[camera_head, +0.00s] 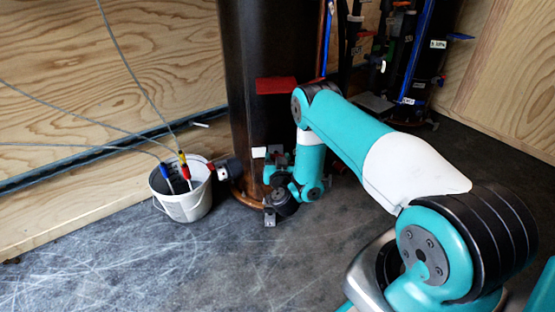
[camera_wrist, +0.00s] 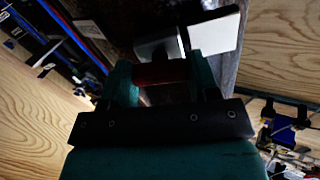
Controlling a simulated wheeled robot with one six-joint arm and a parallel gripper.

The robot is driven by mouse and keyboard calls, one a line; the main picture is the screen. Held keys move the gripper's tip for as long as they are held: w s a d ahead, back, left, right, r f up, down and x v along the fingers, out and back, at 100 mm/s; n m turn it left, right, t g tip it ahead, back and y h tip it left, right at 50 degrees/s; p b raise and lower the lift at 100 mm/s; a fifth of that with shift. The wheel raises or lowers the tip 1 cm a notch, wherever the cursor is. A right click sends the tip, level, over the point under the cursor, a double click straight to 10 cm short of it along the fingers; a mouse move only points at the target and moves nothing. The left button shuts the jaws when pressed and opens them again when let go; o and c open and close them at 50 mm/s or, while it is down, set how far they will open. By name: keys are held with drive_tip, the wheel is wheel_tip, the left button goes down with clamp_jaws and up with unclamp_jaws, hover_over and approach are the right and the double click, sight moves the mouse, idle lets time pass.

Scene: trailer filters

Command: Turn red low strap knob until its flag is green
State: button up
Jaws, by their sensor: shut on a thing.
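My gripper (camera_head: 279,166) is low beside the dark column (camera_head: 250,60) in the head view. In the wrist view my gripper (camera_wrist: 159,69) has its two teal fingers on either side of a dark red knob (camera_wrist: 158,74), and it is shut on it. Just beyond the knob are a grey-white plate (camera_wrist: 158,46) and a larger pale plate (camera_wrist: 217,35). A small white plate (camera_head: 259,152) also shows left of the gripper in the head view. I see no green on these plates, and I cannot tell which is the flag. The gripper hides the knob in the head view.
A white bucket (camera_head: 183,205) with cables and coloured connectors stands left of the column. Dark racks with hanging gear (camera_head: 408,60) stand at the back right. The grey floor in front is clear.

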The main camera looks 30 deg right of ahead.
drive_tip(key=o, duration=0.9)
drive_tip(key=shift+p+v, duration=8.7)
drive_tip(key=shift+p, duration=4.05)
drive_tip(key=shift+f, duration=0.1)
